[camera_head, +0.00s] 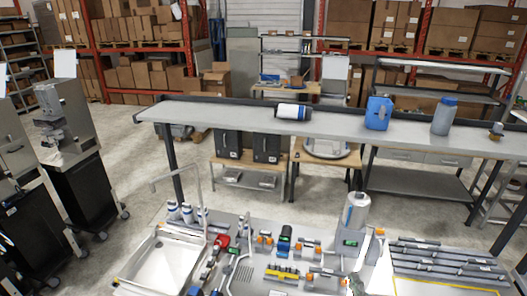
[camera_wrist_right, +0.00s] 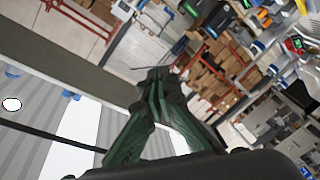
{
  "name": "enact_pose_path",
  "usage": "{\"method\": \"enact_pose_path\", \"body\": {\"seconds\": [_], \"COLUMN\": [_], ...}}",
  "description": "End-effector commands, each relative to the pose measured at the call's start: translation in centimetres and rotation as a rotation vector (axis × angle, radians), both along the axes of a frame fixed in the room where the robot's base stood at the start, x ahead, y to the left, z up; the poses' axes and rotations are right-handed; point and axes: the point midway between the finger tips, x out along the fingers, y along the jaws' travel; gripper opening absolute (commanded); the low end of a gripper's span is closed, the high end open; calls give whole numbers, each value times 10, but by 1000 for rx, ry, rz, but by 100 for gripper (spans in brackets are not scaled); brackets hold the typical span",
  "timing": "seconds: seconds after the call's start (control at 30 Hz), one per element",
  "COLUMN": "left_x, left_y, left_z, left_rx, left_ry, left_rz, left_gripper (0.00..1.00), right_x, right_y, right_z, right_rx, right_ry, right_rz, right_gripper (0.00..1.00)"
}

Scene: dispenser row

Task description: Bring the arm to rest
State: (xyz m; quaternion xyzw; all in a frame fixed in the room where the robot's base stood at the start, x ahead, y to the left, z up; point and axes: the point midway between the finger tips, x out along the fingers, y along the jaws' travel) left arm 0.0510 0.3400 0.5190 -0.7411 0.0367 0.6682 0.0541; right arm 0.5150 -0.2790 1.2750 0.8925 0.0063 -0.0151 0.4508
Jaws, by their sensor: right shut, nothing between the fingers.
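My right gripper (camera_wrist_right: 155,78) shows clearly in the right wrist view. Its two dark green-black fingers meet at the tips, and nothing is between them. It points out over open space, with shelves and boxes far behind, tilted in the picture. In the head view I cannot make out the right gripper's fingers with certainty. My left gripper is in neither view.
A workbench (camera_head: 225,222) with a white tray (camera_head: 163,262), a dispenser (camera_head: 355,213) and several small fittings fills the lower middle. Behind it a long grey shelf (camera_head: 225,112) bears a blue container (camera_head: 378,113) and a grey bottle (camera_head: 444,115). Dark cabinets stand left.

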Motion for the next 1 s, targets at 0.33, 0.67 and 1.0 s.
{"method": "enact_pose_path", "body": {"seconds": [0.33, 0.67, 1.0], "left_x": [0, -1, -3], "left_y": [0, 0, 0], "left_z": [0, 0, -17], "left_rx": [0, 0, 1], "left_ry": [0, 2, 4], "left_rz": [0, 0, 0], "left_gripper": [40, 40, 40], "right_x": [-118, -226, -252], "right_y": [-89, -83, -73], "right_z": [-186, -262, -348], "right_rx": [456, 665, 720], "right_ry": [617, 969, 1114], "right_rz": [-408, -581, -631], "right_gripper": [0, 0, 0]}}
